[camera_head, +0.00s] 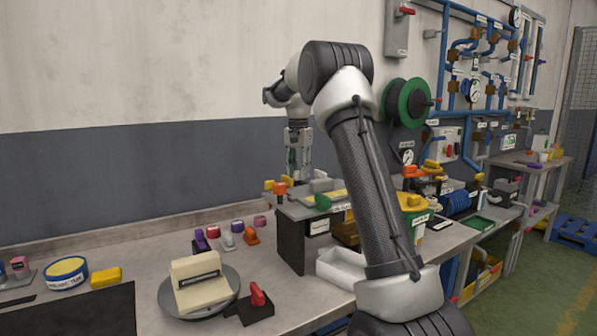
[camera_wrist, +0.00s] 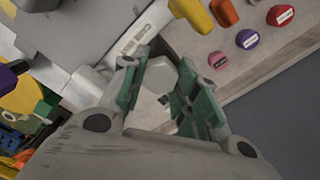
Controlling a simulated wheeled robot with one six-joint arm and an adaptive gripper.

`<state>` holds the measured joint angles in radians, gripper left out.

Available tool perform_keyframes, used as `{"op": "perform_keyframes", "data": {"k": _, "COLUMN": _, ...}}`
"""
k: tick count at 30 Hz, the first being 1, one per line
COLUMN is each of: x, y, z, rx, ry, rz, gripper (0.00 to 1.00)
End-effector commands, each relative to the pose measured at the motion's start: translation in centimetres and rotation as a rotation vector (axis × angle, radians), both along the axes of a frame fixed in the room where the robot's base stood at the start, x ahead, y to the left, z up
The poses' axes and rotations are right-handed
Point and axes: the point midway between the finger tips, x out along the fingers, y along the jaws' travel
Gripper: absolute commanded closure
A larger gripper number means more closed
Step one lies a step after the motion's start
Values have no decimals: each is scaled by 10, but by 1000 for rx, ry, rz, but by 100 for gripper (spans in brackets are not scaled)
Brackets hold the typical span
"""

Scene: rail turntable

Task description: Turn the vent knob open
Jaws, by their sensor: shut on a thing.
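My gripper (camera_head: 298,172) is at the back of the bench, pointing down at the small raised shelf; it also shows in the wrist view (camera_wrist: 160,98). Its green-padded fingers are closed around a pale grey piece (camera_wrist: 156,82). I cannot tell from the frames whether this piece is the vent knob, as its lower part and mount are hidden by the fingers. No label reading "vent" can be made out.
The raised shelf (camera_head: 291,245) carries orange, green and yellow items close to my gripper. A round plate (camera_head: 222,306) with a cream block (camera_head: 195,283), a white tray (camera_head: 340,267) and small coloured rolls stand on the bench. A green hose reel (camera_head: 407,102) hangs on the wall.

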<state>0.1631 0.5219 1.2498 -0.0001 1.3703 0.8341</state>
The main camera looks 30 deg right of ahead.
Motion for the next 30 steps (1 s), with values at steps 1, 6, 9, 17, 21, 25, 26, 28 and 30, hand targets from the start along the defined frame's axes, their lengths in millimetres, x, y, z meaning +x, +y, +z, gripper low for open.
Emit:
{"op": "perform_keyframes", "data": {"k": 1, "x": 0, "y": 0, "z": 1, "rx": 0, "ry": -2, "rz": 44, "gripper": 94}}
{"op": "perform_keyframes", "data": {"k": 6, "x": 0, "y": 0, "z": 1, "rx": 0, "ry": -2, "rz": 205, "gripper": 94}}
{"op": "perform_keyframes", "data": {"k": 9, "x": 0, "y": 0, "z": 1, "rx": 0, "ry": -1, "rz": 300, "gripper": 94}}
{"op": "perform_keyframes", "data": {"k": 17, "x": 0, "y": 0, "z": 1, "rx": -1, "ry": -2, "rz": 545, "gripper": 94}}
{"op": "perform_keyframes", "data": {"k": 21, "x": 0, "y": 0, "z": 1, "rx": -1, "ry": -2, "rz": 668, "gripper": 94}}
{"op": "perform_keyframes", "data": {"k": 25, "x": 0, "y": 0, "z": 1, "rx": -1, "ry": -2, "rz": 767, "gripper": 94}}
{"op": "perform_keyframes", "data": {"k": 26, "x": 0, "y": 0, "z": 1, "rx": -1, "ry": -2, "rz": 788, "gripper": 94}}
{"op": "perform_keyframes", "data": {"k": 28, "x": 0, "y": 0, "z": 1, "rx": -1, "ry": -2, "rz": 831, "gripper": 94}}
{"op": "perform_keyframes", "data": {"k": 30, "x": 0, "y": 0, "z": 1, "rx": -1, "ry": -2, "rz": 869, "gripper": 94}}
